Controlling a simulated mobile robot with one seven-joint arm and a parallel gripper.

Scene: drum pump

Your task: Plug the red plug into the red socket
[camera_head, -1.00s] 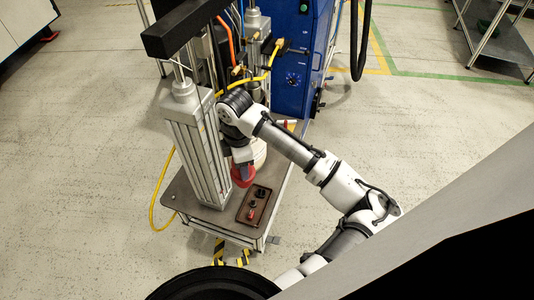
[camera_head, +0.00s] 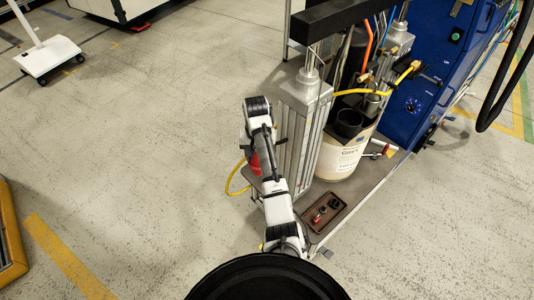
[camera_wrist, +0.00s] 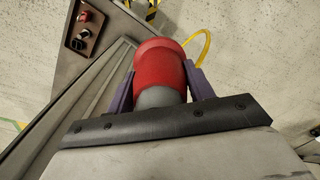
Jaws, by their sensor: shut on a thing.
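The red plug (camera_wrist: 160,68) fills the middle of the wrist view, with a grey lower part towards me. My gripper (camera_wrist: 161,78) has its two purple fingers on either side of the plug and is shut on it. In the head view the red plug (camera_head: 254,164) shows partly behind my arm, left of the grey pump column (camera_head: 298,140). My gripper's fingers are hidden there. The plug appears clear of the column. I cannot make out the red socket in either view.
A white drum (camera_head: 342,158) and a blue cabinet (camera_head: 418,80) stand right of the column. A yellow hose (camera_head: 236,181) loops at the platform's left. Open floor lies left.

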